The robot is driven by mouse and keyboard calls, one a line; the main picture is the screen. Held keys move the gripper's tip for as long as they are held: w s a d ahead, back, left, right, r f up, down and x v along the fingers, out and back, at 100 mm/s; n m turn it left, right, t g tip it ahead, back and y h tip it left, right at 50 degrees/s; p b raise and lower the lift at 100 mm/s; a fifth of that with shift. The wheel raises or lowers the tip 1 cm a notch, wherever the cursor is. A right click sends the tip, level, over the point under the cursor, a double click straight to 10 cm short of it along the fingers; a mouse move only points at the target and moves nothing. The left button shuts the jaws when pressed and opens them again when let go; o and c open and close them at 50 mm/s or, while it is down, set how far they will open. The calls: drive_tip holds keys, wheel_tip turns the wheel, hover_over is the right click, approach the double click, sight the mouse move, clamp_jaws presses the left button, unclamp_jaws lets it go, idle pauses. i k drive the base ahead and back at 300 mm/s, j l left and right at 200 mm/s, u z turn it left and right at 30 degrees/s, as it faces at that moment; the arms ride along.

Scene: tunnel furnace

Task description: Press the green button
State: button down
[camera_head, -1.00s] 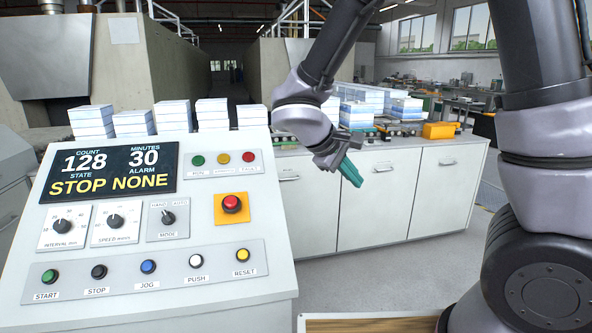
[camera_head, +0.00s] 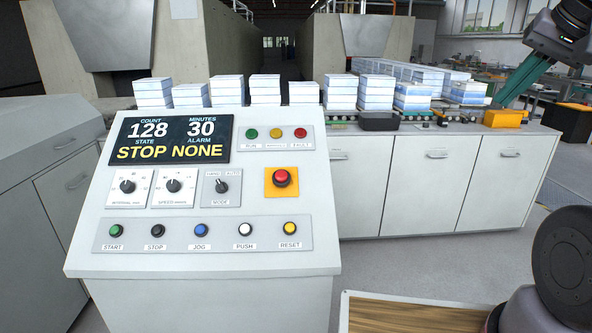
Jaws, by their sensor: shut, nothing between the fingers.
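The green button (camera_head: 117,230), labelled START, is at the left end of the lower row on the sloped control panel (camera_head: 88,245). It is in plain view, with nothing over it. The display (camera_head: 170,140) reads count 128, minutes 30, state STOP, alarm NONE. A second green round, the RUN lamp (camera_head: 252,134), is higher on the panel. My gripper (camera_head: 500,100) is at the upper right, far from the panel. Its teal fingers are shut and empty, pointing down and left; part of the arm behind is outside the picture.
A black STOP button (camera_head: 157,230) and blue JOG button (camera_head: 201,230) sit right of START. A red emergency button (camera_head: 281,177) is on a yellow plate. White cabinets (camera_head: 430,185) stand at right, with stacked blocks (camera_head: 376,92) behind. A wood-topped surface (camera_head: 400,315) is at the bottom.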

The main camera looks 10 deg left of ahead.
sight(115, 231)
drive_tip(key=u, duration=1.65)
drive_tip(key=j+z, duration=0.15)
drive_tip(key=z, duration=0.3)
drive_tip(key=j+z, duration=0.3)
drive_tip(key=j, duration=0.35)
drive_tip(key=j+z, duration=0.35)
drive_tip(key=j, duration=0.3)
drive_tip(key=k+j, duration=0.1)
drive_tip(key=j, duration=1.2)
drive_tip(key=k+j+z, duration=0.1)
drive_tip(key=j, duration=0.55)
